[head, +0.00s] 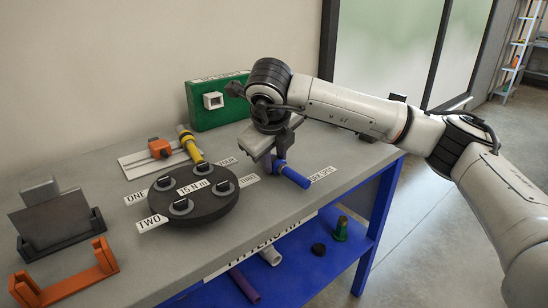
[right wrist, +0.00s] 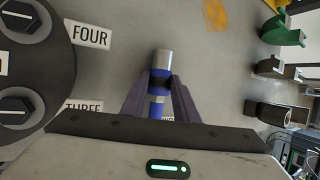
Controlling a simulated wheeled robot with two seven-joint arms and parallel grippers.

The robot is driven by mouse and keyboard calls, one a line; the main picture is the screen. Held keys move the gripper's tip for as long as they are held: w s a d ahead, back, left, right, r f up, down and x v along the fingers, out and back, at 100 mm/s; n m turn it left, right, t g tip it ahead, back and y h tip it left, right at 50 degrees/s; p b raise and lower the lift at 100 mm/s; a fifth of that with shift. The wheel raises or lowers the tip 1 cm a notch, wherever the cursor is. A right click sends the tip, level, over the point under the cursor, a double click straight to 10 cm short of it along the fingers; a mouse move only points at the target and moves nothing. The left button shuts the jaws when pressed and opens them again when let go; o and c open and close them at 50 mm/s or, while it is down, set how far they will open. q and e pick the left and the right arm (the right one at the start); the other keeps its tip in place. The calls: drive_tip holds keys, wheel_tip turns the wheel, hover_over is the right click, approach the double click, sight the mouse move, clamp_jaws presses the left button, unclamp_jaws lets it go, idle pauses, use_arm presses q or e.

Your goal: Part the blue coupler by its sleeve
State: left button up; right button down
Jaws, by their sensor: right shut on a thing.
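The blue coupler (head: 292,175) lies near the front edge of the bench, beside a white label strip. My right gripper (head: 279,158) comes down over its far end and is shut on it. In the right wrist view the coupler (right wrist: 158,75) sits between the two dark fingers, with a silver end, a blue band and a dark band showing. I cannot tell which band is the sleeve, and its lower part is hidden by the gripper. My left gripper is not in view.
A round black turntable (head: 205,205) with several numbered posts stands left of the coupler. A yellow cylinder (head: 190,147), an orange clamp (head: 160,148) and a green box (head: 219,115) are behind it. An orange bracket (head: 66,279) stands front left. A blue lower shelf (head: 320,268) holds pipes.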

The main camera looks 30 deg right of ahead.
drive_tip(key=shift+f, duration=0.1)
drive_tip(key=c, duration=1.4)
unclamp_jaws()
drive_tip(key=shift+o, duration=0.5)
drive_tip(key=shift+s+a+f, duration=0.1)
drive_tip(key=shift+a+f, duration=0.05)
drive_tip(key=v, duration=1)
drive_tip(key=shift+r+p, duration=0.3)
drive_tip(key=shift+r, duration=0.1)
